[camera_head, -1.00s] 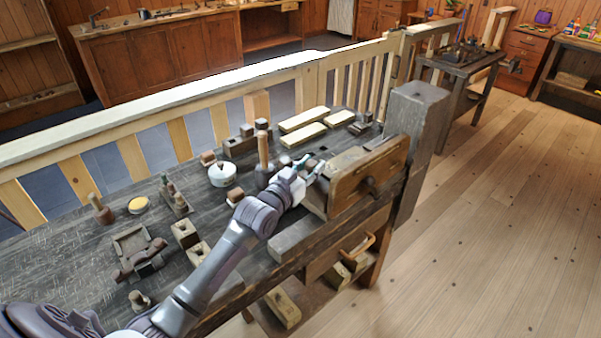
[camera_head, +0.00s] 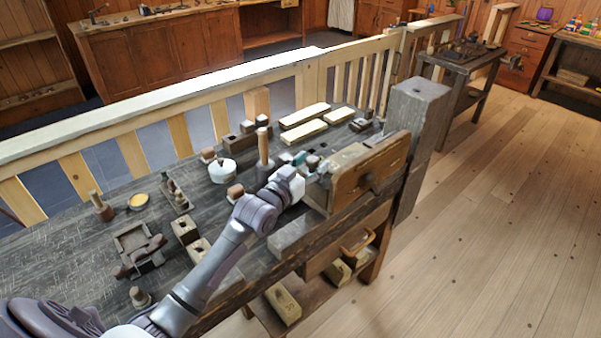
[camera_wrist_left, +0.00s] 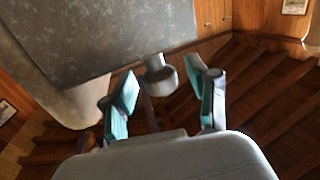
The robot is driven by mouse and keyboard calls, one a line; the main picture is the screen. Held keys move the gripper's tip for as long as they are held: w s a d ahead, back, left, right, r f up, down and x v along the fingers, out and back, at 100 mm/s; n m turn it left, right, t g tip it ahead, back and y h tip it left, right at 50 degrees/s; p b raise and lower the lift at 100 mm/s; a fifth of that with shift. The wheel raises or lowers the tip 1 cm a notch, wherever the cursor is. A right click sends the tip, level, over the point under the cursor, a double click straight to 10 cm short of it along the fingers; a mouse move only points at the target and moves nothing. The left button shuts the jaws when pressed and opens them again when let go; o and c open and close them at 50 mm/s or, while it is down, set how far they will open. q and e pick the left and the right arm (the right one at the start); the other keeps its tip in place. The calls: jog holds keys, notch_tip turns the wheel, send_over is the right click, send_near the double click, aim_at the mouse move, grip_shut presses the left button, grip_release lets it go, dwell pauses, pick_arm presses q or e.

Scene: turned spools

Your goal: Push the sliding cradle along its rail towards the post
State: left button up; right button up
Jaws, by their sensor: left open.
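My left gripper (camera_head: 308,165) is over the right part of the dark bench, just left of the wooden vise-like block. It is open; in the left wrist view its two teal fingers (camera_wrist_left: 168,98) stand apart. A small dark block (camera_head: 312,161) shows beside the fingertips in the head view. I cannot clearly pick out the sliding cradle or its rail. A thick grey post (camera_head: 410,135) stands at the bench's right end. My right gripper is not in view.
The wooden vise-like block (camera_head: 370,172) is close to the gripper's right. A peg (camera_head: 263,148), a white round pot (camera_head: 222,171) and pale boards (camera_head: 304,131) occupy the bench behind and left. A railing (camera_head: 200,88) runs behind. Open floor (camera_head: 500,220) lies right.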

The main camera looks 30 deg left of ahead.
pick_arm(q)
jog(key=s+a, duration=0.1)
jog(key=s, duration=1)
jog(key=shift+a, duration=0.2)
jog(key=shift+s+f, duration=0.1)
jog(key=shift+s, duration=0.05)
